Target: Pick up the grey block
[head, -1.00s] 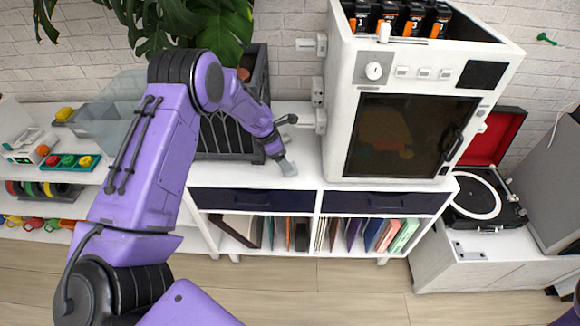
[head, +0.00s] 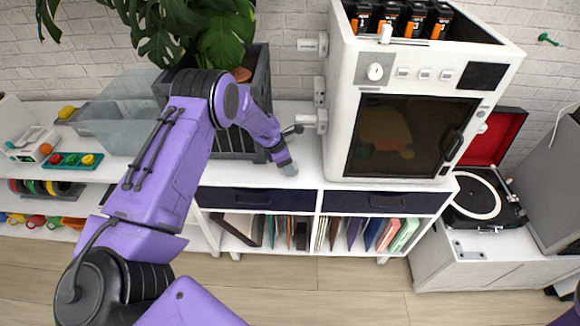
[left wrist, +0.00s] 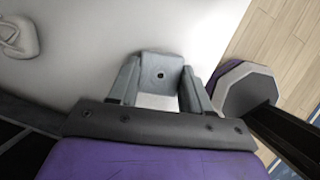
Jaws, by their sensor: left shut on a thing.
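The grey block (left wrist: 160,72) sits between the two fingers of my left gripper (left wrist: 160,88) in the left wrist view, with a small dark hole in its visible face. The fingers are shut on its sides. In the head view my left gripper (head: 287,168) points down at the front part of the white cabinet top, left of the white oven-like machine. There the block is small and hard to tell from the fingertips. I cannot tell whether it touches the top. My right gripper is not in view.
The white machine (head: 410,135) with a dark door stands close to the right of the gripper. A dark planter (head: 262,75) with a leafy plant stands behind my left arm. The white cabinet top (head: 240,176) is bare near its front edge.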

